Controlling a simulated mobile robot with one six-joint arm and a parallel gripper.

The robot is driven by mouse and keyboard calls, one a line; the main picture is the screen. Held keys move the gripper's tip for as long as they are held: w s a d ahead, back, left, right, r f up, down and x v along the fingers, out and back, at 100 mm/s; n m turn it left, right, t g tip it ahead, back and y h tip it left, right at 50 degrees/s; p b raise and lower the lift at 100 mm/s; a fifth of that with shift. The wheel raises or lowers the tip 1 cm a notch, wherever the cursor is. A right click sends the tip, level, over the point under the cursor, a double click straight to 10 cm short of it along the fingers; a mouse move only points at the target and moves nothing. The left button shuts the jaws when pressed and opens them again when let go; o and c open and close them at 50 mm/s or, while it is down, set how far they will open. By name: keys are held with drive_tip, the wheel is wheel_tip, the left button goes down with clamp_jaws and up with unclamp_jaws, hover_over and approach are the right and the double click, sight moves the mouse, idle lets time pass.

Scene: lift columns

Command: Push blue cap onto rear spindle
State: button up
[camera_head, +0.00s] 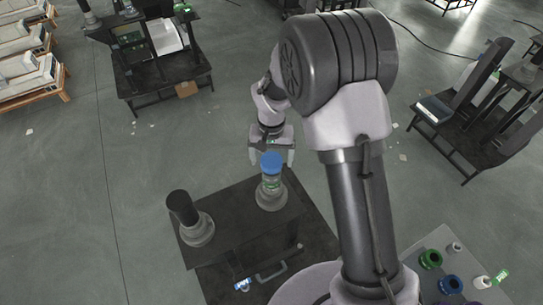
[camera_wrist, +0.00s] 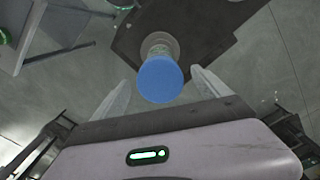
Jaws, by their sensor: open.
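The blue cap (camera_head: 271,162) sits on top of the rear spindle (camera_head: 271,192), which stands upright on a grey round base and has a green band below the cap. In the wrist view the blue cap (camera_wrist: 160,80) shows between the finger ends, hiding most of the spindle. My gripper (camera_head: 271,157) is open at the cap, one finger on each side. In the wrist view my gripper (camera_wrist: 160,85) has a visible gap on both sides of the cap. How firmly the cap is seated cannot be told.
A dark front spindle (camera_head: 183,208) stands on the same black bench (camera_head: 232,222), to the left. A grey tray (camera_head: 440,245) at lower right holds a green ring (camera_head: 430,260), a blue ring (camera_head: 450,285) and small pale parts. Other workstations stand farther off, with open floor between.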

wheel_tip(320, 180, up, 18)
drive_tip(key=p, duration=0.1)
drive_tip(key=shift+f, duration=0.25)
drive_tip(key=s+d+f+m+t+y+b, duration=0.1)
drive_tip(key=s+d+f+t+b, duration=0.2)
drive_tip(key=s+f+b, duration=0.5)
drive_tip(key=s+d+f+m+t+y+b, duration=0.1)
drive_tip(key=s+d+f+t+b, duration=0.1)
drive_tip(key=s+f+b, duration=0.6)
drive_tip(key=s+d+b, duration=0.1)
drive_tip(key=s+b, duration=0.6)
drive_tip(key=b, duration=0.3)
drive_tip(key=shift+s+f+m+t+b, duration=0.15)
drive_tip(key=shift+f+m+t+b, duration=0.2)
drive_tip(key=shift+m+t+b, duration=0.05)
